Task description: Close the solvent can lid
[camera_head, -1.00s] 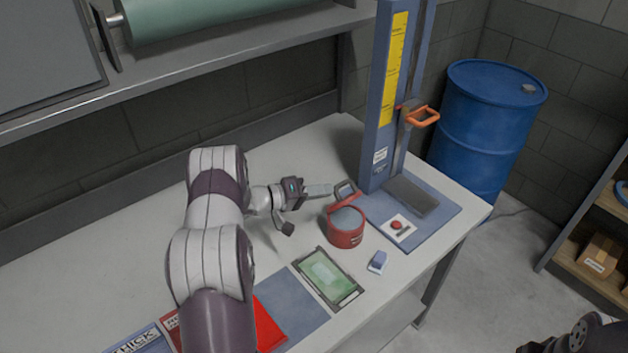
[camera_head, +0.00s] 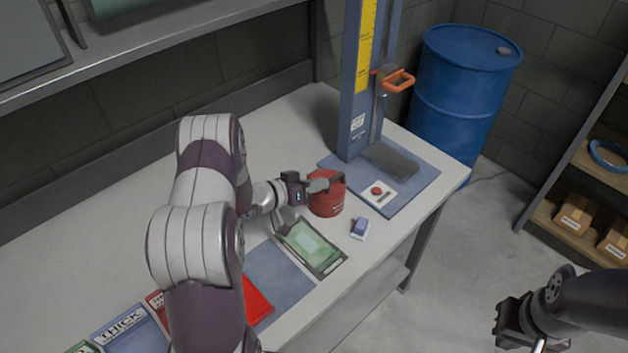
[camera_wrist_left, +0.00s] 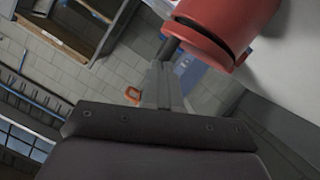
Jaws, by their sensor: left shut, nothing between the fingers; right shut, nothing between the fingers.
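The red solvent can (camera_head: 326,206) stands on the bench, and it also shows at the top right of the left wrist view (camera_wrist_left: 222,28). Its red lid (camera_head: 330,180) lies down over the opening. A dark gap shows near the rim in the wrist view; I cannot tell whether the lid is fully seated. My left gripper (camera_head: 318,186) is shut and empty, its fingertips at the lid's left side. In the wrist view its fingers (camera_wrist_left: 163,75) are together, close to the can; contact is unclear. My right gripper (camera_head: 510,335) is shut and empty at the lower right, away from the bench.
A blue press stand (camera_head: 355,100) with an orange handle (camera_head: 398,81) rises behind the can. A green-screened frame (camera_head: 310,245) and a small blue-and-white block (camera_head: 360,228) lie in front. A blue drum (camera_head: 465,90) stands beyond the bench.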

